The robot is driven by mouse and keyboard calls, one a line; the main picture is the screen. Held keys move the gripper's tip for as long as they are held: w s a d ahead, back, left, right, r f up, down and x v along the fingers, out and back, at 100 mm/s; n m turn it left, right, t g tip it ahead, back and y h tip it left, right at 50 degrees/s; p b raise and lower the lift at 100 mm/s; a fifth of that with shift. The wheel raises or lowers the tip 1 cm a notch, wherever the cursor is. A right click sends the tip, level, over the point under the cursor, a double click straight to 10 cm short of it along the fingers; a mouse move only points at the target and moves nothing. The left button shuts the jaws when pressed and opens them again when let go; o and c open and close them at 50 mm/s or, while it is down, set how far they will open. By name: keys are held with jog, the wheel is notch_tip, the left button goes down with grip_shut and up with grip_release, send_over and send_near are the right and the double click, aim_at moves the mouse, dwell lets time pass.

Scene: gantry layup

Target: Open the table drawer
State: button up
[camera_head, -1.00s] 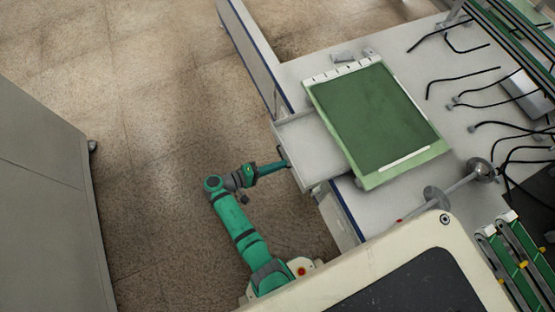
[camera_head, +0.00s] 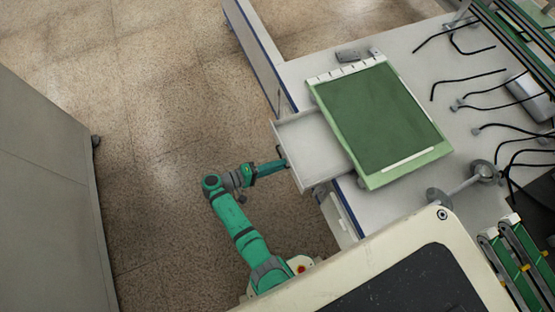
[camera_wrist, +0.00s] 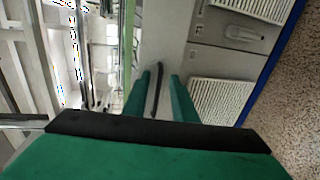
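The table drawer (camera_head: 303,146) is a pale grey, shallow tray. In the head view it sticks out from the left side of the white table (camera_head: 395,205), partly under a green panel, and its visible inside is empty. In the wrist view a dark bar-shaped handle (camera_wrist: 157,90) lies between the two green fingers of my gripper (camera_wrist: 161,80). The fingers are close around it, with a narrow gap visible.
The green panel (camera_head: 380,120) lies on the table above the drawer. Black cables (camera_head: 470,75) and a metal rod piece (camera_head: 465,184) are farther right. A grey cabinet (camera_head: 45,190) stands at the left.

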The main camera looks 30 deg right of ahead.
jog(key=shift+a, duration=0.1)
jog(key=v, duration=1)
jog(key=shift+a, duration=0.3)
